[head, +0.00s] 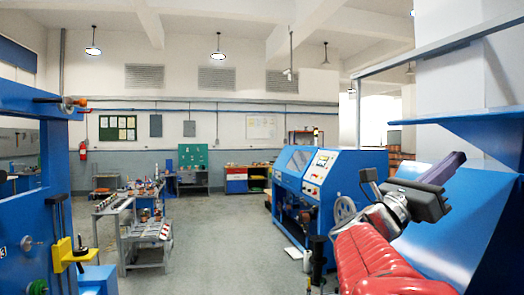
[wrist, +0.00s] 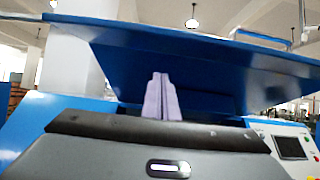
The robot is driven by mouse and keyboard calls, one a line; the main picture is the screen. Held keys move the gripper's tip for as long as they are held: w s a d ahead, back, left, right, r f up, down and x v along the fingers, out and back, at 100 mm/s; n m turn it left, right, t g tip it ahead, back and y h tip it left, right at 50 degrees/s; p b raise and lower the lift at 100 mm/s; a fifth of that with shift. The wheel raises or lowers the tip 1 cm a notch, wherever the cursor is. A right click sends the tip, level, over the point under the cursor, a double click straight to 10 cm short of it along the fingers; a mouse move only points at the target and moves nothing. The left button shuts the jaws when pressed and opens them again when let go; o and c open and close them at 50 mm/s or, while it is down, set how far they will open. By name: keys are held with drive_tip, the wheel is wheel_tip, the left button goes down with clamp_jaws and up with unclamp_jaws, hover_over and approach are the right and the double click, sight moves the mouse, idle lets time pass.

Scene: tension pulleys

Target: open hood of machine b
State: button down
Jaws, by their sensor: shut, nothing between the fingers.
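A blue machine stands close at the right of the head view, with a slanted blue face (head: 455,215) and a blue panel (head: 475,130) jutting out above it. No label naming it machine b is readable. In the wrist view a broad blue panel (wrist: 200,58), apparently the hood, spans above and behind my fingers, its lower side showing. My gripper (head: 459,157) is raised in front of this machine, its purple-grey fingers together. The fingers also show in the wrist view (wrist: 160,76), shut and empty, below the panel's upper edge. Contact with the panel cannot be told.
A control screen (wrist: 291,146) is at the lower right of the wrist view. Another blue machine (head: 318,175) with a handwheel stands ahead. A blue frame (head: 35,150) is at the left, with a workbench (head: 125,225) beyond it.

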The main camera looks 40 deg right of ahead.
drive_tip(key=v, duration=1)
drive_tip(key=shift+f, duration=0.1)
idle(0.5)
